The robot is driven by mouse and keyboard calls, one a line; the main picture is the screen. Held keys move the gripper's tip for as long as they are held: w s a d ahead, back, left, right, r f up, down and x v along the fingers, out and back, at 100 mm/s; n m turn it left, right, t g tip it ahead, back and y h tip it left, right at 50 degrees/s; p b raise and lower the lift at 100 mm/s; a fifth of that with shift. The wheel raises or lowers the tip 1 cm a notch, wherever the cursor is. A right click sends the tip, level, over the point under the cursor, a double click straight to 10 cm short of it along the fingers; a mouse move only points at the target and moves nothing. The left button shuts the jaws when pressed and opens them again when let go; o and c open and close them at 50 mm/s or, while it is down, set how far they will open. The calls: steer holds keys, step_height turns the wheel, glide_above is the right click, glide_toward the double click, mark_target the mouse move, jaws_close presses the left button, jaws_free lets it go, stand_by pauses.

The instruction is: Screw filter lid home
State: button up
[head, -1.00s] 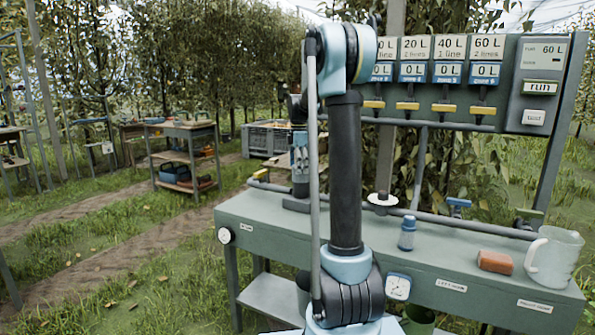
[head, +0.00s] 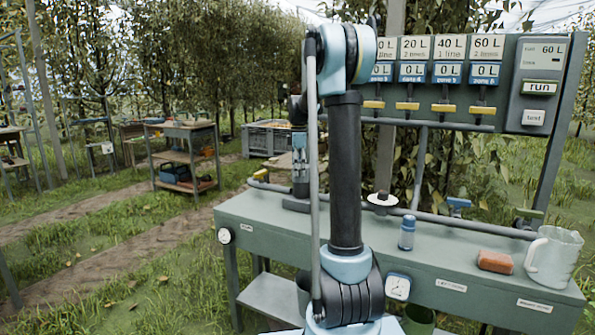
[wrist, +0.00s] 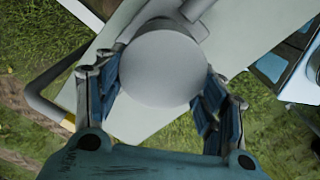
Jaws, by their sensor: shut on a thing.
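The filter lid (wrist: 162,62) is a smooth grey disc in the wrist view, seen from above. My gripper (wrist: 162,82) has its blue-padded fingers on opposite sides of the lid and is shut on it. In the head view, my gripper (head: 300,168) points down at the left part of the green bench, partly behind my arm. The lid cannot be made out there, and the wrist view does not show how deep its thread sits.
A panel (head: 540,85) with a run button stands behind.

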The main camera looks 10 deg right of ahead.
steer(key=shift+o, duration=0.2)
steer(key=m, duration=0.6)
steer(key=shift+f, duration=0.1)
steer(key=shift+o, duration=0.8)
steer(key=m, duration=0.3)
steer(key=shift+s+a+m, duration=0.1)
steer(key=shift+m, duration=0.3)
steer(key=shift+o, duration=0.2)
steer(key=m, duration=0.3)
steer(key=shift+a, duration=0.1)
steer(key=o, duration=1.2)
steer(key=shift+c, duration=0.2)
